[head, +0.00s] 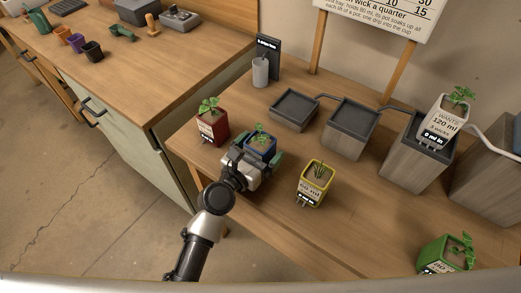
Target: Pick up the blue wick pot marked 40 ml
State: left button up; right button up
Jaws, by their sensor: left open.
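The blue wick pot (262,145) with a small green plant stands on the wooden bench, between the red pot and the yellow pot. My left gripper (255,153) is at the blue pot, open, its fingers seeming to lie on either side of it. The gripper hides the pot's front and lower part, so its marking cannot be read. Whether the fingers touch the pot I cannot tell. My right gripper is not in view.
A red pot (212,127) stands close on the left, a yellow pot (316,177) marked 60 ml on the right. A green pot (437,255) is at front right. A white 120 ml pot (441,118) sits on a grey tray. Trays (351,118) stand behind.

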pick_arm(q)
jog(key=c, duration=1.1)
jog(key=shift+r, duration=0.1)
